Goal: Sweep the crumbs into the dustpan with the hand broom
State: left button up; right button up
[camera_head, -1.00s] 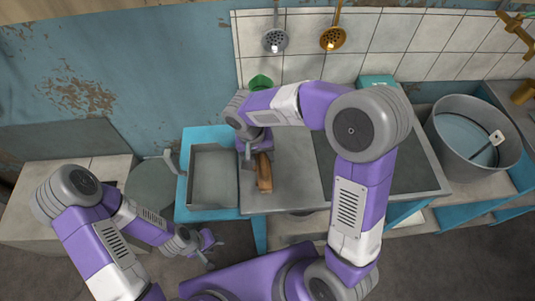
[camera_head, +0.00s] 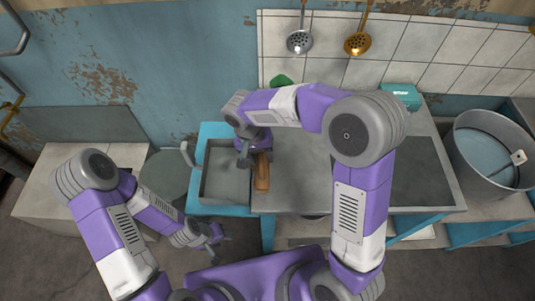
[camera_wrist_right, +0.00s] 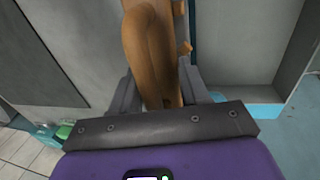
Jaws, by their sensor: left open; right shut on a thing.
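The hand broom (camera_head: 262,175) is brown and wooden. It stands near the left edge of the grey counter, right beside the grey open tray. My right gripper (camera_head: 250,160) is shut on it from the far side; in the right wrist view the broom (camera_wrist_right: 150,45) runs between the two fingers (camera_wrist_right: 160,88). I cannot make out any crumbs. My left gripper (camera_head: 217,237) is open and empty, low in front of the tray.
The grey counter (camera_head: 300,180) is bare right of the broom. A dark panel (camera_head: 425,172) lies at its right. A teal box (camera_head: 400,94) and a green object (camera_head: 281,80) stand at the back. A large metal pot (camera_head: 462,165) is far right. Two skimmers hang on the tiled wall.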

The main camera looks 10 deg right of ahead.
jog(key=shift+w+a, duration=0.15)
jog(key=shift+a, duration=0.4)
jog(key=a, duration=0.2)
jog(key=w+a, duration=0.1)
jog(key=shift+a+p, duration=0.4)
jog(key=shift+r, duration=0.15)
notch_tip(320, 180, up, 7)
jog(key=p, duration=0.5)
jog(key=shift+s, duration=0.1)
dwell(1.1)
